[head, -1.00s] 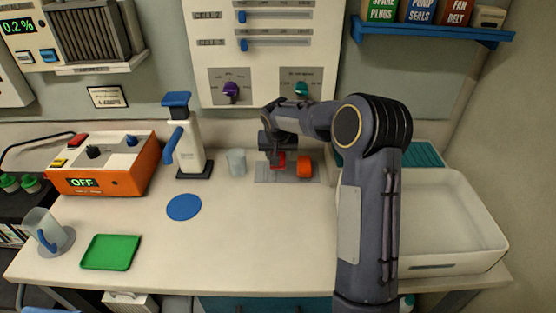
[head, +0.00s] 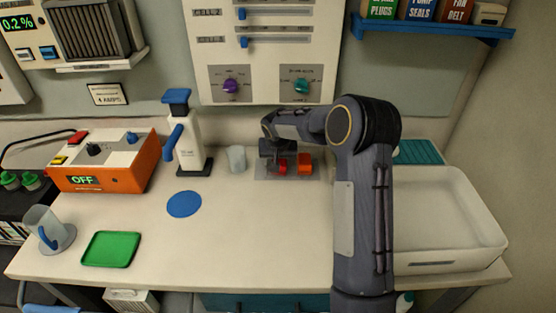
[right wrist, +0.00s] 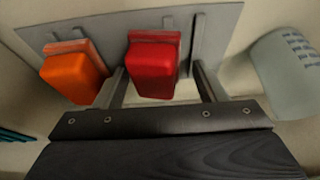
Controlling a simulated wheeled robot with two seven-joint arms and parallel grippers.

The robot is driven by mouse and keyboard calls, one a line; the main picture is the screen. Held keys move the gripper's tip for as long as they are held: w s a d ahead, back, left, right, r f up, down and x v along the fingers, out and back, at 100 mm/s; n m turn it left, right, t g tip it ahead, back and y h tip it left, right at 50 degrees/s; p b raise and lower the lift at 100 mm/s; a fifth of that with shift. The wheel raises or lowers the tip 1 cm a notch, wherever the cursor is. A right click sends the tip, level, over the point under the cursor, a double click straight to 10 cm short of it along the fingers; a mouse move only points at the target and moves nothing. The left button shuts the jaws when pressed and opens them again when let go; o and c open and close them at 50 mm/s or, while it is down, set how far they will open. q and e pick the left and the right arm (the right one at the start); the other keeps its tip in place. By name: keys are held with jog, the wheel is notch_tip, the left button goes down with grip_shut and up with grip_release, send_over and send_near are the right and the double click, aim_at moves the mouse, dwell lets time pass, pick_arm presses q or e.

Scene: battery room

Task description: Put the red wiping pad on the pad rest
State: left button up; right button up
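The red wiping pad (head: 282,167) stands on the grey pad rest (head: 262,170) at the back of the bench, beside an orange pad (head: 304,164). In the right wrist view the red pad (right wrist: 152,70) is against the grey plate (right wrist: 222,28), with the orange pad (right wrist: 74,75) to its left. My right gripper (right wrist: 163,85) has its two fingers apart, one on each side of the red pad. A gap shows on the pad's right side; the left finger is close to it. My left gripper is not in view.
A clear cup (head: 236,159) and a white dispenser (head: 189,145) stand left of the rest. A white tray (head: 480,222) is at the right. A blue disc (head: 184,204) and green tray (head: 110,249) lie at the left. The middle of the bench is clear.

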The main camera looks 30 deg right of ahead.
jog(key=shift+r, duration=0.3)
jog(key=v, duration=1.2)
jog(key=s+a+r+n+y, duration=0.15)
jog(key=s+a, duration=0.25)
jog(key=s, duration=0.5)
jog(key=s+a+r+n+y, duration=0.1)
jog(key=s+a+r+y, duration=0.15)
jog(key=s, duration=0.75)
jog(key=s+a+f+n+y, duration=0.1)
jog(key=s+a+f, duration=0.1)
jog(key=s+a, duration=0.2)
jog(key=s+a+f+n+t+y, duration=0.1)
jog(key=s+a, duration=0.4)
jog(key=s, duration=0.5)
jog(key=shift+f+t+b, duration=0.3)
jog(key=shift+f+b, duration=0.05)
jog(key=shift+f, duration=0.4)
jog(key=shift+a, duration=0.15)
